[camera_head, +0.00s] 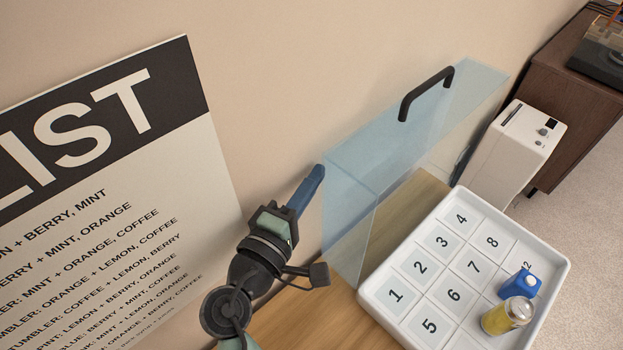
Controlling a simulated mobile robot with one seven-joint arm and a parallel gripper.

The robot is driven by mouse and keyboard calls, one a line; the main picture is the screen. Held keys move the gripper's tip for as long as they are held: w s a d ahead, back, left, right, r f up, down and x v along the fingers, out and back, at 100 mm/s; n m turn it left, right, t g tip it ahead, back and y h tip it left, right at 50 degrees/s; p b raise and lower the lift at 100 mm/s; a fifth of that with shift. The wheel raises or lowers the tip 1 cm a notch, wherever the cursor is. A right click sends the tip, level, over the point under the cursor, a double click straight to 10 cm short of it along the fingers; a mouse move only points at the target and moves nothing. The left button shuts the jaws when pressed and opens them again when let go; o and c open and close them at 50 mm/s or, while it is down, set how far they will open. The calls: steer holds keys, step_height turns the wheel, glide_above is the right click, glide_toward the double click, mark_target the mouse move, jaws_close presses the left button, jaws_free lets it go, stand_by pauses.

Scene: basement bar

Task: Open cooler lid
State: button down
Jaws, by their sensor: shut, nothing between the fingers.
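The cooler (345,225) is a clear, bluish see-through box standing against the wall. Its see-through lid (400,125) has a black bar handle (425,93) toward the far end. The lid appears to lie along the top of the box; I cannot tell whether any gap shows. My gripper (316,174) is shut and empty, with blue fingers pointing up and to the right. Its fingertips are by the cooler's near left corner, close to the wall; I cannot tell whether they touch it. The handle is well beyond the fingertips.
A white tray (372,291) with numbered squares sits right of the cooler, holding a blue container (520,284) and a yellow can (507,316). A wooden counter (320,318) lies beneath. A list poster (120,160) hangs left. A white appliance (512,150) and dark cabinet (575,105) stand beyond.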

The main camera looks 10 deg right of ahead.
mark_target(341, 190)
steer(key=shift+m+h, duration=0.3)
steer(key=shift+m, duration=0.5)
steer(key=s+d+b, duration=0.1)
steer(key=s, duration=0.1)
steer(key=s+d+r+b, duration=0.1)
steer(key=s, duration=0.1)
steer(key=shift+d, duration=0.15)
steer(key=shift+s+d+r+t, duration=0.2)
steer(key=shift+s+r+t, duration=0.1)
steer(key=shift+a, duration=0.1)
